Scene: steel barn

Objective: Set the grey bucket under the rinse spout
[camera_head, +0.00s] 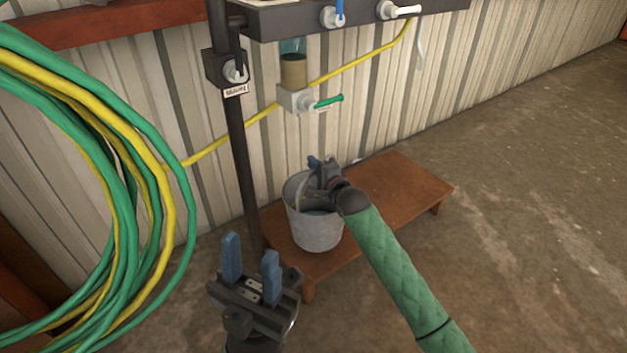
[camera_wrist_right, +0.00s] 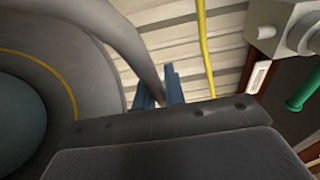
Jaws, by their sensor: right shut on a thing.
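The grey bucket (camera_head: 316,232) stands upright, or nearly so, on a low wooden platform (camera_head: 395,185) against the wall. My right gripper (camera_head: 318,164) is at its top, shut on the bucket's handle. In the right wrist view the grey handle (camera_wrist_right: 138,45) runs to the blue fingers (camera_wrist_right: 160,88). My left gripper (camera_head: 250,262) is open and empty, in front of the platform's left end. A pale valve block (camera_head: 295,101) with a green lever hangs above the bucket, slightly left. Another valve (camera_head: 234,72) with a label sits on the dark post. I cannot read which is the rinse spout.
Green and yellow hose coils (camera_head: 100,200) fill the left side. The dark post (camera_head: 241,165) stands just left of the bucket. A dark rail (camera_head: 290,22) with more valves crosses the top. The platform's right part and the floor (camera_head: 530,200) are clear.

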